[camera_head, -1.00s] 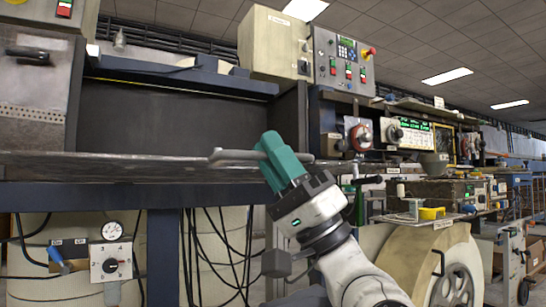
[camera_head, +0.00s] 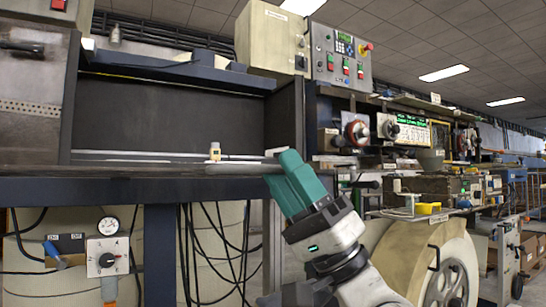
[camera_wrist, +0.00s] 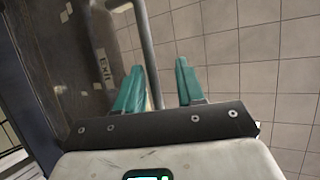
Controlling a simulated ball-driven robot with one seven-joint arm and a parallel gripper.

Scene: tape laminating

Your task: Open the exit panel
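The exit panel (camera_head: 120,170) shows in the head view as a thin, nearly edge-on grey sheet at the front of the dark machine opening. In the wrist view the panel (camera_wrist: 82,62) is a dark, glossy sheet on the left, marked "EXIT". A grey bar handle (camera_wrist: 149,50) runs along its edge. My gripper (camera_wrist: 158,88) has its two teal fingers apart, with the bar passing between them, closer to the left finger. In the head view my gripper (camera_head: 285,163) is at the right end of the panel; its fingertips' contact with the bar is unclear.
A dark blue frame beam (camera_head: 100,190) runs below the panel, with hanging cables (camera_head: 225,240) beneath. A large cream wheel-like drum (camera_head: 425,260) stands to the right of my arm.

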